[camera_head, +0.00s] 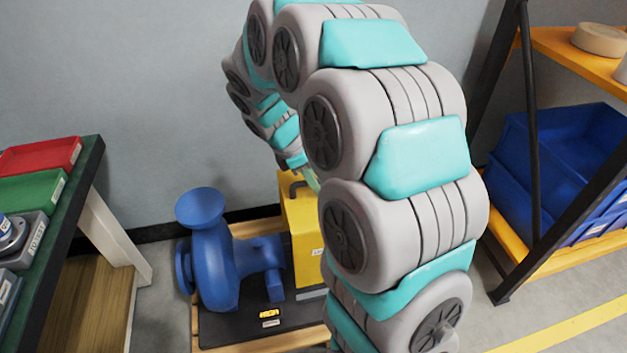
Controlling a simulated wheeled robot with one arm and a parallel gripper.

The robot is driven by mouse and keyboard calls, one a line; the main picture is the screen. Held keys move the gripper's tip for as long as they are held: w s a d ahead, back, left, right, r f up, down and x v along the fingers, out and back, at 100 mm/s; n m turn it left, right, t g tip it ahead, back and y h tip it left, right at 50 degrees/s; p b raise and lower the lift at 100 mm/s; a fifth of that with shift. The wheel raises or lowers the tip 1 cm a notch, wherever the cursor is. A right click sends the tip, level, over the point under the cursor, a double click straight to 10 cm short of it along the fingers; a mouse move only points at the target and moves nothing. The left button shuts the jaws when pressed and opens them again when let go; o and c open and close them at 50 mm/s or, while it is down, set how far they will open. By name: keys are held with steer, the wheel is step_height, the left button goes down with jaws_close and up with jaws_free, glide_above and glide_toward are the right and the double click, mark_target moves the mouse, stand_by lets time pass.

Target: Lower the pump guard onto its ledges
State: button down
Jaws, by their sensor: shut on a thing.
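The pump guard (300,234) is a yellow box-shaped cover with a handle on top and a small white label. It stands upright over the dark base plate (235,328), right of the blue pump (212,258). My arm hides its right side. My gripper (311,180) shows only as a pale sliver at the guard's top, by the handle; it is shut on the guard, but the arm covers its fingers. A grey strip (312,295) shows just under the guard's lower edge. The ledges cannot be made out, nor whether the guard touches them.
A small yellow tag (269,313) lies on the base plate in front. A bench (82,190) with red and green trays stands at the left. A dark-framed rack (515,262) with blue bins (563,155) stands at the right. Bare floor shows in between.

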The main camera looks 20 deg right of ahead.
mark_target(314, 193)
steer(key=shift+f, duration=1.6)
steer(key=shift+f+b, duration=0.35)
steer(key=shift+f, duration=2.2)
stand_by(1.5)
steer(key=c, duration=0.7)
jaws_free()
steer(key=shift+r+p, duration=2.85)
steer(key=shift+r, duration=1.65)
